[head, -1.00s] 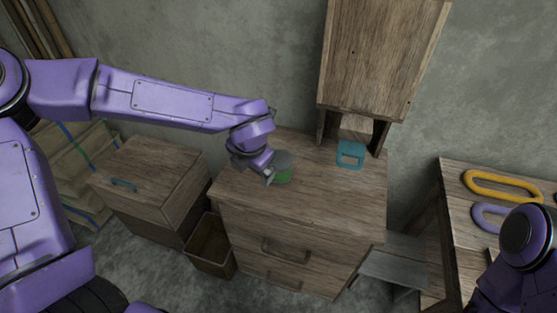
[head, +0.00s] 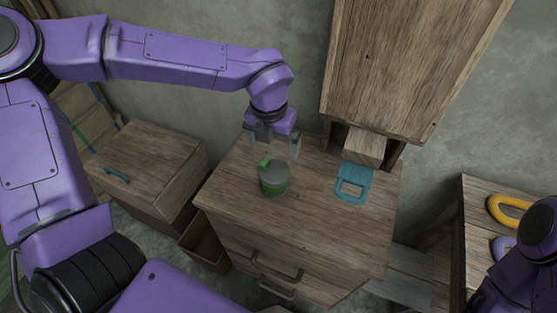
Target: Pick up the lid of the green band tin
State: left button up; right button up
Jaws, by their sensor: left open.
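The green band tin (head: 274,187) stands upright on top of the wooden drawer cabinet. It is grey with a green band around its side. Its grey lid (head: 274,174) is on top, with a small green piece (head: 264,164) at the lid's far left edge. My left gripper (head: 273,150) is open and points down, just behind and above the tin. Its two fingers are spread apart and nothing shows between them. It appears apart from the lid. My right arm shows at the lower right edge, but its gripper is out of view.
A teal handled object (head: 352,190) lies right of the tin, by a wooden block (head: 365,146) under the tall wooden box (head: 405,60). A lower chest (head: 150,160) and an open bin (head: 203,245) are at left. The cabinet top (head: 320,225) in front is clear.

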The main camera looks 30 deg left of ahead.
aim_at(274, 170)
pick_arm(q)
notch_tip(274, 170, down, 9)
jog(key=shift+w+f+p, duration=0.1)
jog(key=shift+w+p, duration=0.05)
jog(key=shift+p, duration=0.15)
jog(key=shift+a, duration=0.1)
jog(key=c, duration=0.8)
